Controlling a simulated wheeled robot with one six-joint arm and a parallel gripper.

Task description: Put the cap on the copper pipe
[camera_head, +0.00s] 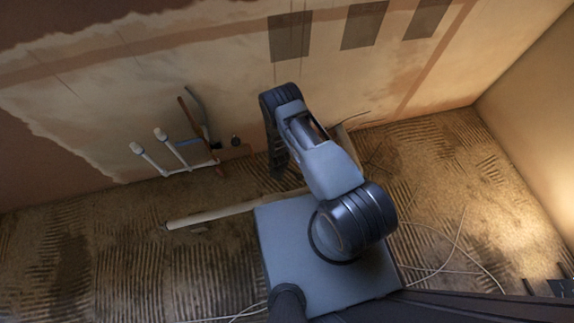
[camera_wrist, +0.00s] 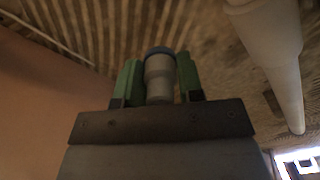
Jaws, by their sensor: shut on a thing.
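In the wrist view my gripper (camera_wrist: 158,78) has its two green fingers closed on a pale grey, stepped round piece with a blue rim (camera_wrist: 159,72), which looks like the cap. The gripper and cap are hidden behind my arm in the head view. A thin copper-brown pipe (camera_head: 188,118) stands by the wall, left of my arm in the head view, with a copper-coloured fitting (camera_head: 218,166) low down. The copper pipe cannot be made out in the wrist view, so its distance from the cap cannot be told.
Two white pipe stubs (camera_head: 150,160) stand left of the copper pipe, and a dark grey hose or pipe (camera_head: 197,108) is close beside it. A long pale pole (camera_head: 230,212) lies on the ridged floor. A thick white pipe (camera_wrist: 268,45) passes right of my gripper. Loose cables (camera_head: 455,250) lie right.

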